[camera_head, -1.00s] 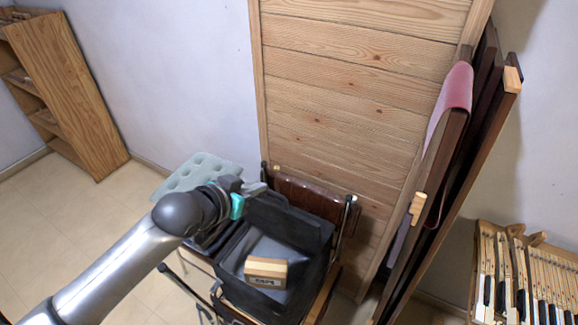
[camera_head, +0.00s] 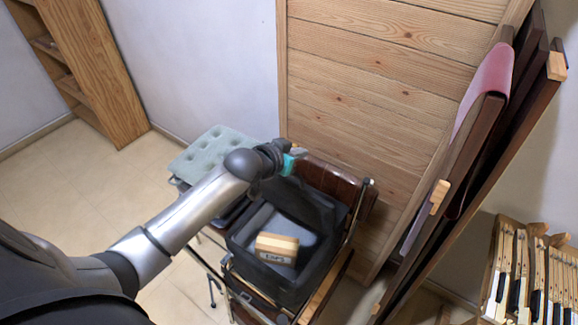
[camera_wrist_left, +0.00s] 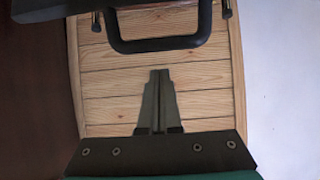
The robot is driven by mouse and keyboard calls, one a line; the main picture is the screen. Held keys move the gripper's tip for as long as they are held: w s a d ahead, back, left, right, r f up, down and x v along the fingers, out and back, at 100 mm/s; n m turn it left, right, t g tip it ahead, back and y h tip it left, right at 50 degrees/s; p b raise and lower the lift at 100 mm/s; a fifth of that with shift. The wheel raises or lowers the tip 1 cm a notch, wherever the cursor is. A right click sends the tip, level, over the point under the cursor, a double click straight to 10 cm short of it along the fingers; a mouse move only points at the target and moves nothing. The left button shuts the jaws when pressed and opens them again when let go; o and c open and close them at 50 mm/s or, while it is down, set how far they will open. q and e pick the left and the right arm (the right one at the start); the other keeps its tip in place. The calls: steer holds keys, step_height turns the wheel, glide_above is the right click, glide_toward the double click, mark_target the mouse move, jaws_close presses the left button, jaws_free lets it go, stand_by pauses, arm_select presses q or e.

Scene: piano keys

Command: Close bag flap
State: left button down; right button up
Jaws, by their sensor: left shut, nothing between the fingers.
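The dark bag (camera_head: 327,212) stands open on a chair, its inside showing from above. A small wooden block with a dark label (camera_head: 277,248) lies in it. The flap cannot be clearly told apart from the bag's dark sides. My left gripper (camera_head: 299,153) is above the bag's back left edge, close to the brown chair back. In the left wrist view its fingers (camera_wrist_left: 160,72) are shut with nothing between them, and a black handle-like loop (camera_wrist_left: 158,45) lies beyond their tips. My left arm hides part of the bag's left side. My right gripper is not in view.
A tufted pale green seat (camera_head: 213,150) is left of the bag. A tall wooden panel (camera_head: 370,100) stands close behind. Dark boards with a pink cloth (camera_head: 485,85) lean at the right. Piano keys (camera_head: 530,275) are at lower right. Floor is open at left.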

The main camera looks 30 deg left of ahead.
arm_select(q)
steer(key=shift+s+a+f+p, duration=0.15)
steer(key=shift+s+f+p, duration=0.15)
steer(key=shift+s, duration=0.65)
steer(key=shift+s+a+f+p, duration=0.15)
steer(key=shift+s+f, duration=0.2)
steer(key=shift+s, duration=0.6)
